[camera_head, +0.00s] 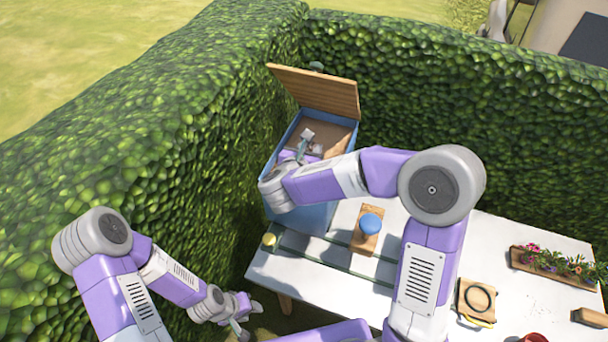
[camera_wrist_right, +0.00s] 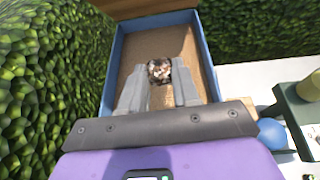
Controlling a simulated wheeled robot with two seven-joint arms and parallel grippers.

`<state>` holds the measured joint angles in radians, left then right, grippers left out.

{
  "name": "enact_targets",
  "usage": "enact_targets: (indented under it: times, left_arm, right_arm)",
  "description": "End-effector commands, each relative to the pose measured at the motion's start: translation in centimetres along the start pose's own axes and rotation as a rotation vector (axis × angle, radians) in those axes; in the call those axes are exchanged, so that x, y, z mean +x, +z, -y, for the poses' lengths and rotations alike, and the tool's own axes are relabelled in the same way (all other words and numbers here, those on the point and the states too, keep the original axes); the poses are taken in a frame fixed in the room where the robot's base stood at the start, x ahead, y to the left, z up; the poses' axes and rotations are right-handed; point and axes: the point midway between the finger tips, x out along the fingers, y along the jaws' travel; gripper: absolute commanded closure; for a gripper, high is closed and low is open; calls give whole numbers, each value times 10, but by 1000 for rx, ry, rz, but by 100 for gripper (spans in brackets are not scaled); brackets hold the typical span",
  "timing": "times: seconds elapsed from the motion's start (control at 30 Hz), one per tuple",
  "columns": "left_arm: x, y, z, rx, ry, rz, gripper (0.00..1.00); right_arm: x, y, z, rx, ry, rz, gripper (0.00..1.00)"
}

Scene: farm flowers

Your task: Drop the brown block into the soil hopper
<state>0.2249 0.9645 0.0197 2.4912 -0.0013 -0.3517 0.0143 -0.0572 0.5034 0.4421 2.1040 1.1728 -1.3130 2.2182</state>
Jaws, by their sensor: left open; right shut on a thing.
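The blue soil hopper (camera_head: 313,217) stands at the table's far left end, its wooden lid (camera_head: 318,93) raised. Brown soil shows inside; its blue wall is also in the right wrist view (camera_wrist_right: 206,60). My right gripper (camera_head: 305,147) is over the hopper's opening, pointing in. In the right wrist view its grey fingers are shut on the brown block (camera_wrist_right: 159,70), which looks speckled brown and whitish at the fingertips. I cannot tell the block's height above the soil. The block is not clear in the head view. My left gripper (camera_head: 243,318) is open and low, left of the table.
A tall hedge (camera_head: 440,85) runs behind and left of the hopper. On the white table (camera_head: 400,262) are a blue round-topped thing (camera_head: 370,223) on a wooden board, a yellow item (camera_head: 268,240), a flower planter (camera_head: 545,265) and a wooden piece with a black ring (camera_head: 477,300).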

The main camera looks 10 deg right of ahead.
Motion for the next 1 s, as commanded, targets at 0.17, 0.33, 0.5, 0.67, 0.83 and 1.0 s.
enact_targets:
  times: [0.17,0.33,0.5,0.67,0.83,1.0]
  left_arm:
    - [10,0,4,0,0,0,57]
    - [19,-1,7,0,0,-1,57]
    - [22,-1,8,0,0,-1,57]
    - [21,-1,8,0,0,-1,57]
    - [21,-1,8,0,0,-1,57]
    - [21,-1,8,0,0,-1,57]
  right_arm:
    - [8,-20,0,0,-1,-1,98]
    - [16,-39,0,0,0,-1,98]
    - [20,-47,0,1,0,-1,98]
    - [20,-47,0,2,0,0,98]
    - [19,-47,0,2,0,0,56]
    - [19,-47,0,2,0,0,40]
